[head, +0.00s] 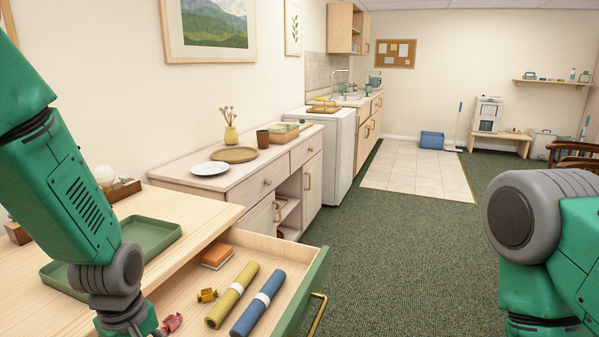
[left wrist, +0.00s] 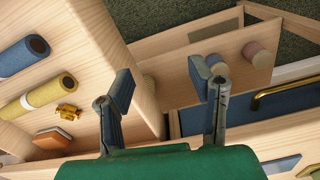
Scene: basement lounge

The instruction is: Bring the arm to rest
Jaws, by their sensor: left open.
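My left arm comes in from the left in the head view, its wrist (head: 120,300) low over the near side of an open drawer (head: 316,270); its fingers are cut off there. In the left wrist view my left gripper (left wrist: 162,72) is open, with nothing between its fingers. The drawer holds a yellow roll (head: 232,296), a blue roll (head: 258,302), an orange-brown block (head: 217,256) and a small gold piece (head: 207,295). The fingers are apart from these items. My right arm shows at the right edge; its gripper is outside the view.
A green tray (head: 150,236) lies on the wooden top beside the drawer. The drawer's gold handle (head: 318,311) projects toward open carpet (head: 400,250). A sideboard (head: 262,185) with a white plate (head: 210,168) stands beyond. Pinkish (left wrist: 256,54) and blue cylinders show below the gripper.

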